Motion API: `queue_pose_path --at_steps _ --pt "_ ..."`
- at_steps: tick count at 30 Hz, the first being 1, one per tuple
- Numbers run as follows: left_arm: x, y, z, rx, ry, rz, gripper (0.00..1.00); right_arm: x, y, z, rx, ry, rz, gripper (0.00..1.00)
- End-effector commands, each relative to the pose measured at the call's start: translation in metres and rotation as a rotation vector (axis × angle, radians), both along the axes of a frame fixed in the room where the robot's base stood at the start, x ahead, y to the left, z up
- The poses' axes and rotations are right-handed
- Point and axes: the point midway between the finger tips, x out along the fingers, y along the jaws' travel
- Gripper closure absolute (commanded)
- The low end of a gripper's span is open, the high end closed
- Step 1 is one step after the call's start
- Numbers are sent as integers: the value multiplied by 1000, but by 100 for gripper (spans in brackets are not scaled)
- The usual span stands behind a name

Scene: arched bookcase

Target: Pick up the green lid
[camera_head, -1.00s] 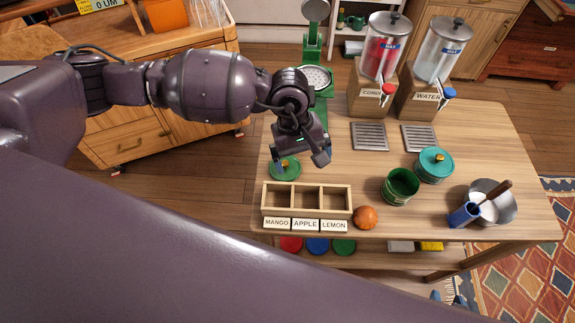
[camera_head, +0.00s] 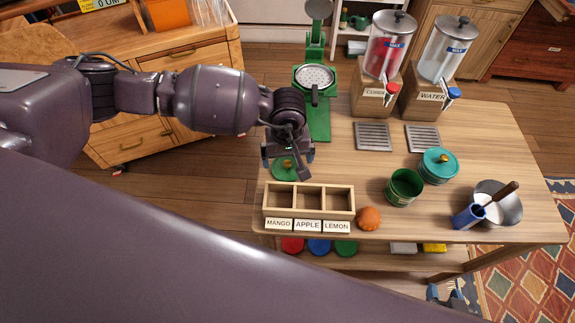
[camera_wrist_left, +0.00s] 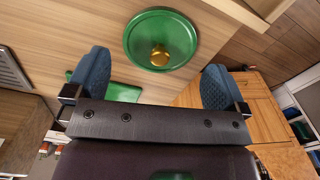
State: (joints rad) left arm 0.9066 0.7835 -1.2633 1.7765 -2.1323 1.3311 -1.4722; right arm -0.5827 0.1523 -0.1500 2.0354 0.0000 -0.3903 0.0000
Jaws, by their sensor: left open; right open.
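The green lid (camera_head: 284,169), round with a gold knob, lies on the wooden table behind the three-slot box in the head view. In the left wrist view the lid (camera_wrist_left: 160,38) lies beyond the fingertips, its knob roughly between the two fingers in line. My left gripper (camera_head: 288,162) is over the lid in the head view and hides part of it. In the wrist view its blue-padded fingers (camera_wrist_left: 155,82) are wide apart with nothing between them.
The wooden box (camera_head: 309,200) with MANGO, APPLE and LEMON labels stands in front of the lid. An orange fruit (camera_head: 369,218), a green pot (camera_head: 404,187) and a teal lidded pot (camera_head: 438,166) are to the right.

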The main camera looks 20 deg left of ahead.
Motion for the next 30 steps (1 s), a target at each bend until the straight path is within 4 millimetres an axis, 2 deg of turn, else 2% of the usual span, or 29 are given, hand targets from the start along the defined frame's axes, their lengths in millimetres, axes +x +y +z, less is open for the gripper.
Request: queue_pose_path --at_steps 1,6,14,21,30 --pt "-2 0 -10 0 4 1 0 0 0 -1 0 2 0 57" --pt "-2 0 -31 -1 4 1 0 1 1 -3 0 2 1 57" --pt "-1 -1 -33 -2 1 0 0 4 3 -1 7 -6 -3 57" --pt "-1 0 -33 -1 0 0 33 5 4 0 11 -7 -5 57" --pt "-1 0 -28 -2 -1 0 33 5 3 1 7 -8 -2 57"
